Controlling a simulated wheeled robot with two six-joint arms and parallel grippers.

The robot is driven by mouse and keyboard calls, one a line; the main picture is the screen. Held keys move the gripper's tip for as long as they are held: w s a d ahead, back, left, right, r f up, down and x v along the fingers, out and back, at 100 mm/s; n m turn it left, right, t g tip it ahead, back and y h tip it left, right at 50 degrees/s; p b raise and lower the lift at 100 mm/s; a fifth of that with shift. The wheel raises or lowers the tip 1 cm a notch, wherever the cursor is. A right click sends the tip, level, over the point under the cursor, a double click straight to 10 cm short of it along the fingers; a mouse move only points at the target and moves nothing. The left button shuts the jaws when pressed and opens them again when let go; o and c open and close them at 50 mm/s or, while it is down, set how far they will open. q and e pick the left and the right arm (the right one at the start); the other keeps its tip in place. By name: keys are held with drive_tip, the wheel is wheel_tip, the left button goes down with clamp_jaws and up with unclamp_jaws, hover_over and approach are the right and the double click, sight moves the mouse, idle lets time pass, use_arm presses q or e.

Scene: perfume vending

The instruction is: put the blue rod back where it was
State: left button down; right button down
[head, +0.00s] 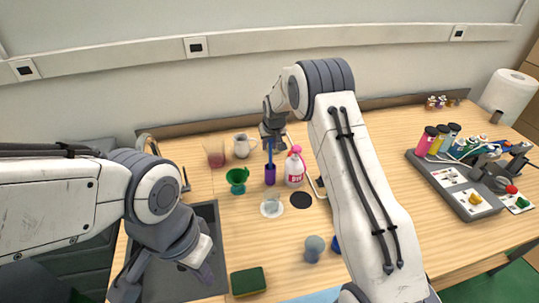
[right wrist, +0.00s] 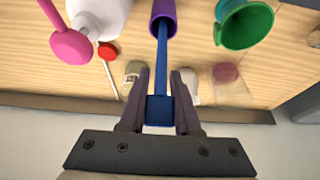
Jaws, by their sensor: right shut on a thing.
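My right gripper (right wrist: 162,85) is shut on the blue rod (right wrist: 161,60), near one end of it. In the head view, the right gripper (head: 272,136) is at the back of the table and the blue rod (head: 270,152) stands roughly upright below it. The rod's lower end is at the mouth of the purple holder (head: 270,176) and seems to be inside it; the holder also shows in the right wrist view (right wrist: 168,24). My left gripper (head: 200,268) is over the sink at the lower left, and its fingers are not clear.
A green cup (head: 237,178) stands left of the holder, a white bottle (head: 294,172) right of it. A glass on a white disc (head: 271,205) and a black disc (head: 301,200) lie in front. A sponge (head: 248,281) is beside the sink (head: 208,213). A grey tray (head: 442,193) is at right.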

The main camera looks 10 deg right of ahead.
sight(270, 154)
wheel_tip(270, 154, down, 3)
drive_tip(key=shift+f+p, duration=0.1)
drive_tip(key=shift+p, duration=0.55)
drive_tip(key=shift+f, duration=0.6)
drive_tip(key=c, duration=0.6)
unclamp_jaws()
